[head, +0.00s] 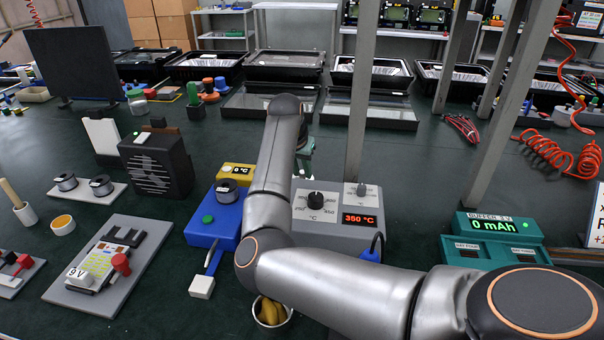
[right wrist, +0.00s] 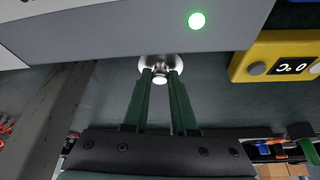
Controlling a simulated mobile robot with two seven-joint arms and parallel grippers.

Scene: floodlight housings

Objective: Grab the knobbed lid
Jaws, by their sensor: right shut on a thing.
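The knobbed lid (right wrist: 160,62) is a small silver disc with a pale knob, seen in the right wrist view just at the edge of a grey box. My right gripper (right wrist: 160,76) has its two green fingers closed on either side of the knob. In the head view, my right arm reaches forward over the bench, and its gripper (head: 305,149) is mostly hidden behind the arm, beyond the grey heater unit. The lid cannot be made out in the head view. My left gripper is not in view.
The grey heater unit (head: 328,228) reads 350 °C. Beside it are a blue block (head: 213,223) and a yellow meter (head: 237,171). A grey post (head: 363,80) rises behind the heater. Floodlight housings (head: 285,66) line the back.

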